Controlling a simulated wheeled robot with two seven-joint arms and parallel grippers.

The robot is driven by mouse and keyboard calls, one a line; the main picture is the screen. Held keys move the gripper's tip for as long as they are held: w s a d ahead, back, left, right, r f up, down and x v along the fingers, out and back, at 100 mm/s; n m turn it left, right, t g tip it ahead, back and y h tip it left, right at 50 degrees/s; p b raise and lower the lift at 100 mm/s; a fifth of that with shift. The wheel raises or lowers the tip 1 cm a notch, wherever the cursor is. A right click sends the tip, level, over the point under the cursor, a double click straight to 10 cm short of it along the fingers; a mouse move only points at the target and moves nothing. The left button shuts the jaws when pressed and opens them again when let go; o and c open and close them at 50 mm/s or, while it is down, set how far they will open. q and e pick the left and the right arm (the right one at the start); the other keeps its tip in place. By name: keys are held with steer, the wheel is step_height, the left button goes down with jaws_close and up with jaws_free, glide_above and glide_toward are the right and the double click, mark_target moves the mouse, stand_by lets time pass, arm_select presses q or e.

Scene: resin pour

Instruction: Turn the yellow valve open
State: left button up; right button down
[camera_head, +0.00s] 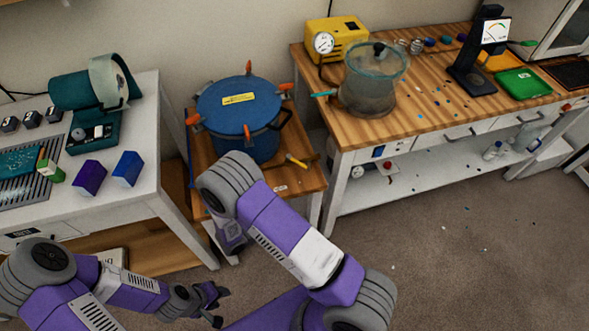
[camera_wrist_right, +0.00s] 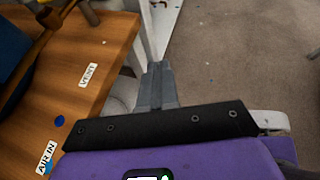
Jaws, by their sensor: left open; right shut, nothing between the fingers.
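The yellow valve (camera_head: 296,160) shows as a small yellow handle on the wooden stand, just right of the blue pressure pot (camera_head: 238,115). In the right wrist view, a small part at the top edge may belong to it, but I cannot tell. My right gripper (camera_wrist_right: 156,72) is shut and empty, beside the stand's edge near the VENT label (camera_wrist_right: 88,75). In the head view my right forearm largely hides that gripper. My left gripper (camera_head: 215,304) is open and empty at the lower left, low in front of the white table.
The wooden stand (camera_head: 290,182) has an AIR IN label (camera_wrist_right: 46,158) too. A white table (camera_head: 150,130) with purple and blue boxes stands at the left. A wooden workbench (camera_head: 425,118) with a yellow pump (camera_head: 338,38) and glass chamber (camera_head: 372,85) stands at the right. Floor at right is open.

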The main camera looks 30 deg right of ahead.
steer(key=w+a+r+n+t+h, duration=0.2)
steer(key=w+r+n+t, duration=0.1)
steer(key=w+r+t, duration=0.3)
arm_select(q)
steer(key=shift+f+b, duration=0.95)
arm_select(e)
steer(key=g, duration=0.1)
glide_toward(300, 165)
steer(key=x, duration=0.6)
steer(key=shift+w+d+f, duration=0.15)
steer(key=shift+w+d, duration=0.05)
steer(key=shift+d, duration=0.15)
arm_select(q)
steer(key=shift+w+d, duration=0.1)
steer(key=shift+d, duration=0.05)
